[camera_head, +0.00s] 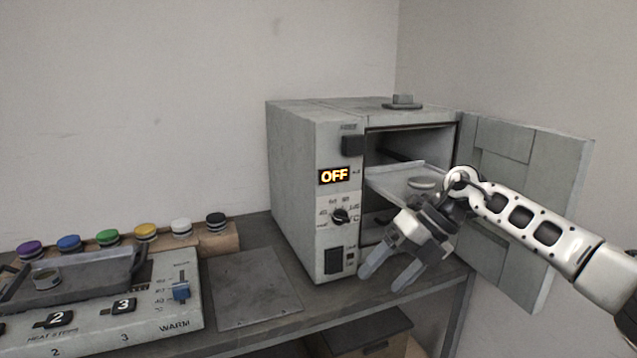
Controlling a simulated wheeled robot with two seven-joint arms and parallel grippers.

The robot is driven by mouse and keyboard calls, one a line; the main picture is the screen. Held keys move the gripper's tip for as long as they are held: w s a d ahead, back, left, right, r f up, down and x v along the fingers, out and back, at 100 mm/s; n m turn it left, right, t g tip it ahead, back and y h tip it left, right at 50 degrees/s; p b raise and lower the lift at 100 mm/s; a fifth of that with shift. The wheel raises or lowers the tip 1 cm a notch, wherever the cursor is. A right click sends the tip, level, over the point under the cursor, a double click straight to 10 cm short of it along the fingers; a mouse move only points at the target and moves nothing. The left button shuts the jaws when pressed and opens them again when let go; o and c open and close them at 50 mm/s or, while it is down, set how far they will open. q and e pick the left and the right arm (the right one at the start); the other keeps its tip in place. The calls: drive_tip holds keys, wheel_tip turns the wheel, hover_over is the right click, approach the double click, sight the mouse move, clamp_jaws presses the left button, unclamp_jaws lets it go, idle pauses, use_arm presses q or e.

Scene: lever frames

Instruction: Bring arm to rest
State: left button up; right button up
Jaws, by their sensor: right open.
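My right arm comes in from the right edge. Its gripper (388,277) is open and empty, fingers pointing down and left, in front of the oven's lower front near the table's front edge. The grey oven (291,190) stands on the table with its door (530,190) swung open to the right. Its display (334,176) reads OFF. A light tray or shelf (388,184) sits in the oven opening with a small round dish (422,183) on it. My gripper and wrist hide part of the lower opening. My left gripper is not in view.
A heating unit (180,318) with a blue slider (181,291) and a metal tray (100,275) stands at the left. Behind it, a wooden rack (225,240) holds several coloured-capped jars. A flat grey plate (250,290) lies on the table (262,231). The open door stands near my right forearm.

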drive_tip(key=s+a+f+m+t+y, duration=0.35)
drive_tip(key=a+m+y, duration=0.2)
drive_tip(key=a, duration=0.25)
drive_tip(key=s+a+f+m+t+y, duration=0.2)
drive_tip(key=s+a+m+t+y, duration=0.15)
drive_tip(key=s+a+y, duration=0.35)
drive_tip(key=s+d+f+m+t+h, duration=0.3)
drive_tip(key=d+f+m+t+h, duration=0.7)
drive_tip(key=m, duration=1)
drive_tip(key=s+d+f+m+g+h, duration=0.3)
drive_tip(key=s+d+f+m, duration=0.1)
drive_tip(key=s+f, duration=0.2)
drive_tip(key=s+d+f+m+g+h, duration=0.3)
drive_tip(key=s+d+f+m+h, duration=0.1)
drive_tip(key=s+f, duration=0.3)
drive_tip(key=shift+s+d, duration=0.15)
drive_tip(key=shift+s, duration=0.55)
